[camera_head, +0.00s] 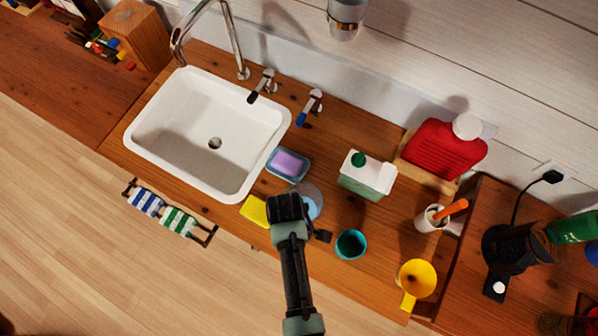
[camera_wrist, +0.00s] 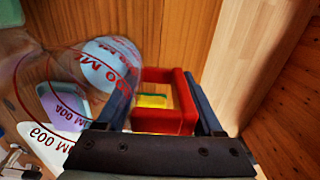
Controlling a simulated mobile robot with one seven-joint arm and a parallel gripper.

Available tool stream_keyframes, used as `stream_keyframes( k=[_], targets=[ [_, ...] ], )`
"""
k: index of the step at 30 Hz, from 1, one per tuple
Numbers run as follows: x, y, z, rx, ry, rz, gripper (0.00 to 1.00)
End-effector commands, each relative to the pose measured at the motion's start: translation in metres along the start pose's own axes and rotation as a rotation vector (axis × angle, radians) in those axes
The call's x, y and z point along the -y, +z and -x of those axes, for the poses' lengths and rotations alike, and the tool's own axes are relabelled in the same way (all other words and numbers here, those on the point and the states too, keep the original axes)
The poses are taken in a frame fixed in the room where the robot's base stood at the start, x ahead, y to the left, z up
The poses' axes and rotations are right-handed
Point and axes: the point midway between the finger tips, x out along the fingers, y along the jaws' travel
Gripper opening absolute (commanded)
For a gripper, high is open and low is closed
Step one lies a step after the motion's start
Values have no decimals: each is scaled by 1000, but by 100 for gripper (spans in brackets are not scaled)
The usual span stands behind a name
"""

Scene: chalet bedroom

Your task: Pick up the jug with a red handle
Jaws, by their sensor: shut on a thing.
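The jug is clear, with red measuring marks and a red handle. In the wrist view, its clear body (camera_wrist: 75,75) is at the left and its red handle (camera_wrist: 165,122) is between my fingers. My gripper (camera_wrist: 160,100) is shut on the handle, one finger on each side. In the head view, part of the clear jug (camera_head: 316,198) shows beside my dark gripper (camera_head: 290,208), which hides the handle. I cannot tell whether the jug's base touches the counter.
The counter's front edge is close to my gripper.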

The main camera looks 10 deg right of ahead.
Motion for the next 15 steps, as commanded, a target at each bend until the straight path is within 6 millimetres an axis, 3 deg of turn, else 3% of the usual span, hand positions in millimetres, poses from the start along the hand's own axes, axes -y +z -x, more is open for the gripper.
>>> stream_keyframes(
  k=[1,6,15],
  targets=[
    [0,0,0,0,0,0,30],
    [0,0,0,0,-1,0,0],
    [0,0,1,-1,1,0,0]
  ],
)
